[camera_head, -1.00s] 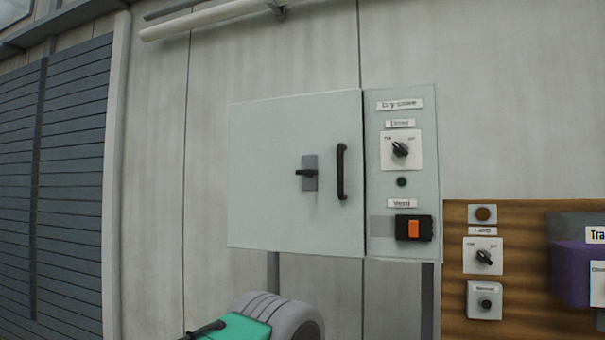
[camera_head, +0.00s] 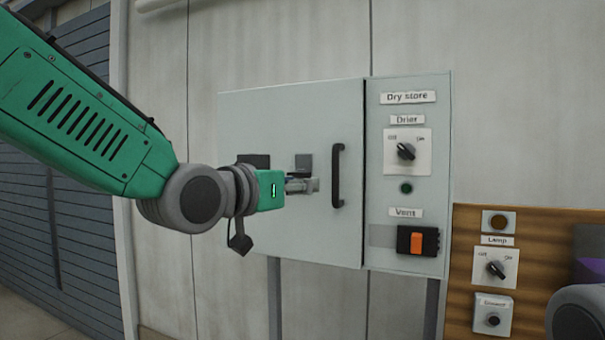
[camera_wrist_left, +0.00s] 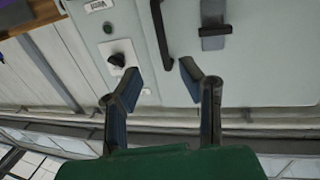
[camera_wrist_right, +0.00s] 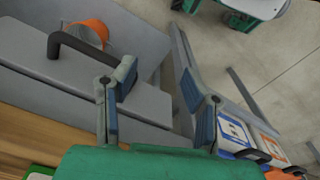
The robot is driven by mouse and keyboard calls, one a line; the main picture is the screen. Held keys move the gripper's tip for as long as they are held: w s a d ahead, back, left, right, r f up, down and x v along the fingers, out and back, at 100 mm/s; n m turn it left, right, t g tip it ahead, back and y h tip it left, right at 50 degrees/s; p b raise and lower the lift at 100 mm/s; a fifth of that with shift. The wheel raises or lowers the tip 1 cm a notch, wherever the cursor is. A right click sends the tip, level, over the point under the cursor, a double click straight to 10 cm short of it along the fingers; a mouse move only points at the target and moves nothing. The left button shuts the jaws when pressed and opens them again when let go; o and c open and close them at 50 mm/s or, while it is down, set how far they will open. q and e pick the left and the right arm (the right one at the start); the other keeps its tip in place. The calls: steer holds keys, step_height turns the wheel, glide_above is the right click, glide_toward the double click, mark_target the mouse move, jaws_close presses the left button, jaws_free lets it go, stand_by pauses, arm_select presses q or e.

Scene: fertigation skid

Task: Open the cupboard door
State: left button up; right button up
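The grey cupboard door (camera_head: 260,125) looks flush with its frame. It carries a black vertical bar handle (camera_head: 337,175) near its right edge and a grey latch plate (camera_head: 302,163) beside it. In the left wrist view my left gripper (camera_wrist_left: 162,72) is open and empty. The handle (camera_wrist_left: 161,35) ends between its fingertips and the latch (camera_wrist_left: 215,32) lies to the right. Contact cannot be told. My right gripper (camera_wrist_right: 155,72) is open and empty, away from the door.
A control panel labelled Dry store (camera_head: 408,97) adjoins the door on the right, with a drier knob (camera_head: 406,151) and an orange vent switch (camera_head: 416,241). A wooden board (camera_head: 470,230) with a lamp knob stands farther right. The right wrist view shows a grey box with a black handle (camera_wrist_right: 80,48).

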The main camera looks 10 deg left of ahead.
mark_target(333, 169)
arm_select(q)
steer(key=p+x, duration=0.1)
steer(key=x, duration=0.3)
steer(key=r+p+x, duration=0.1)
steer(key=x, duration=0.4)
steer(key=r+p+x, duration=0.1)
steer(key=p+x, duration=0.1)
steer(key=x, duration=0.2)
steer(key=shift+w+d+r, duration=0.15)
steer(key=shift+w, duration=0.15)
steer(key=shift+a, duration=0.2)
jaws_close()
